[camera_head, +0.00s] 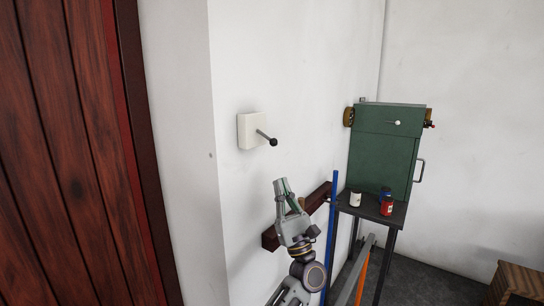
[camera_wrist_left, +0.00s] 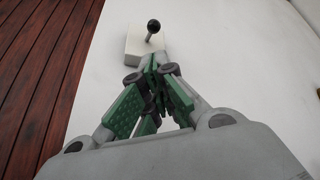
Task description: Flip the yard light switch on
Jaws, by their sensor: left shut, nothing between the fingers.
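The yard light switch is a white square box (camera_head: 250,131) on the white wall, with a thin lever ending in a black ball (camera_head: 273,142) that sticks out to the right and slightly down. My left gripper (camera_head: 281,182) is shut and empty, below the switch and apart from it in the head view, pointing up. In the left wrist view the switch box (camera_wrist_left: 143,42) and its black ball (camera_wrist_left: 154,26) lie beyond the shut fingertips (camera_wrist_left: 155,66). The fingertips overlap the lower edge of the box there; I cannot tell the depth gap. My right gripper is not in view.
A dark wooden rail (camera_head: 270,238) on the wall lies behind my left gripper. A blue pole (camera_head: 332,240), a dark stand (camera_head: 398,213) with small cans, and a green cabinet (camera_head: 385,160) stand to the right. A red-brown wooden door (camera_head: 60,150) is at left.

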